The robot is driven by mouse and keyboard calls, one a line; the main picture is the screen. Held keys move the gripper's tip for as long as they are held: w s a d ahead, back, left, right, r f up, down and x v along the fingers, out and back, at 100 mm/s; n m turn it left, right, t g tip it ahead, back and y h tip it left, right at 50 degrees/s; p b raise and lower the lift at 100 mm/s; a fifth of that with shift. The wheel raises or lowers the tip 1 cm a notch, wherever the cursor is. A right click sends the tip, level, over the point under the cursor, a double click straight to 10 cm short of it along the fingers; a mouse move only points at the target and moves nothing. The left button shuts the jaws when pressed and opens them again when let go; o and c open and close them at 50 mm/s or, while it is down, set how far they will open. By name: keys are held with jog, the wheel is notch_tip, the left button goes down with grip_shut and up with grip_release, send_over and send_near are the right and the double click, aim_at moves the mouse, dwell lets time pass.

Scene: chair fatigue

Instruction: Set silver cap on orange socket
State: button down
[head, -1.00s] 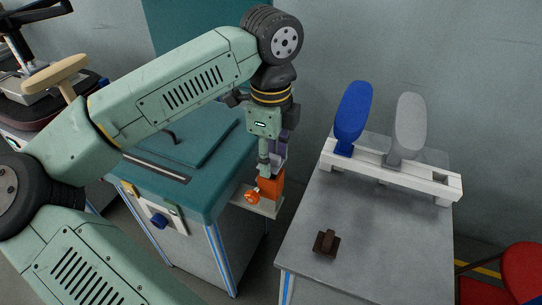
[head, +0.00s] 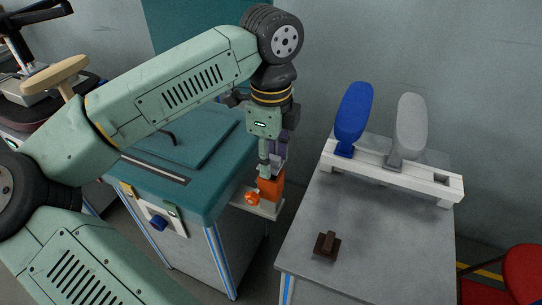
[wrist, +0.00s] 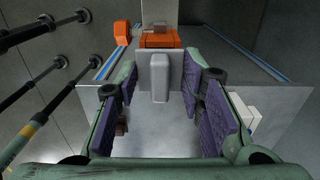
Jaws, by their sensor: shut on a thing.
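The silver cap (wrist: 159,77) is a pale grey upright piece between the purple finger pads of my gripper (wrist: 158,86) in the wrist view. In the head view my gripper (head: 271,160) points down right at the orange socket (head: 270,189), and the cap is mostly hidden by the fingers. The orange socket also shows in the wrist view (wrist: 160,40), just beyond the cap. I cannot tell whether cap and socket touch.
An orange knob (head: 251,198) sits beside the socket on a small ledge of the teal-topped cabinet (head: 205,200). The grey table (head: 365,225) at right holds a brown block (head: 327,245) and a white rack (head: 390,178) with blue (head: 353,112) and grey (head: 409,128) paddles.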

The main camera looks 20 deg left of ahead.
aim_at(271, 156)
jog(key=shift+f+b, duration=0.95)
jog(key=shift+f, duration=0.05)
jog(key=c, duration=1)
grip_release()
notch_tip(271, 156, up, 8)
jog(key=shift+f, duration=0.2)
